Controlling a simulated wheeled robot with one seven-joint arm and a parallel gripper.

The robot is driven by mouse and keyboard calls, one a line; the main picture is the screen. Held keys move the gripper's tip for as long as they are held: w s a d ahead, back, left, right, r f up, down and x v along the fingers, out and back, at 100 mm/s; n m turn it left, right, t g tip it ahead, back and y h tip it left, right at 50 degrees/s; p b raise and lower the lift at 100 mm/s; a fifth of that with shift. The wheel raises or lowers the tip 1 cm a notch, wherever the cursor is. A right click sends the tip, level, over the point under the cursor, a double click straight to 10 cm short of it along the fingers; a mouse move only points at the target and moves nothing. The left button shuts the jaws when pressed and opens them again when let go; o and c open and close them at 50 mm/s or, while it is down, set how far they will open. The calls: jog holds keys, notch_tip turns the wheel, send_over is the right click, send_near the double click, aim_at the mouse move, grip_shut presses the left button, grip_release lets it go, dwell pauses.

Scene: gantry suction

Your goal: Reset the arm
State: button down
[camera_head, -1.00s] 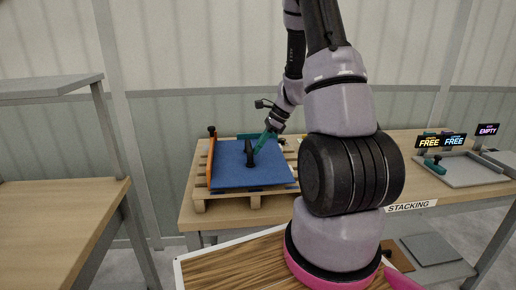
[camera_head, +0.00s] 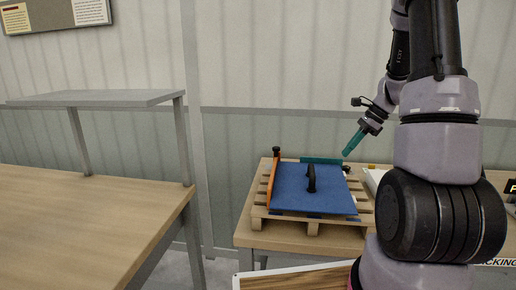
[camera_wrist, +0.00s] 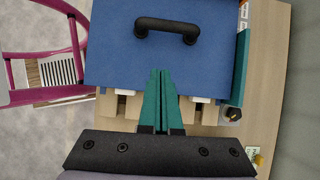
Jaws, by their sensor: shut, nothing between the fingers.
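My gripper (camera_head: 352,143) has teal fingers and is raised above the right back side of the pallet in the head view. In the wrist view my gripper (camera_wrist: 162,76) is shut and empty, its fingers pressed together. Below it lies a blue panel (camera_head: 295,193) with a black handle (camera_head: 311,178) standing up from it. The panel (camera_wrist: 125,70) and handle (camera_wrist: 167,27) also show in the wrist view. The fingers are apart from the handle. My arm hides part of the table on the right.
The panel rests on a wooden pallet (camera_head: 318,229) between an orange strip (camera_head: 273,180) and a teal strip (camera_head: 320,160). An empty wooden table (camera_head: 85,215) with a raised grey shelf (camera_head: 95,98) stands to the left. There is a floor gap between the tables.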

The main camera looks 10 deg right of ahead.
jog(key=s+a+r+n+t+h, duration=0.1)
jog(key=s+a+r+n, duration=0.25)
jog(key=r, duration=0.35)
jog(key=s+a+r+n+h, duration=0.1)
jog(key=s+a+r+n, duration=0.25)
jog(key=a+r, duration=0.2)
jog(key=s+a+r+n+t+h, duration=0.2)
jog(key=s+a+r+n+t, duration=0.2)
jog(key=s+r+n, duration=0.4)
jog(key=s+a+n, duration=0.1)
jog(key=s, duration=0.3)
jog(key=shift+s+a+r+n, duration=0.15)
jog(key=shift+s+r+n, duration=0.1)
jog(key=shift+r+n, duration=0.15)
dwell(0.3)
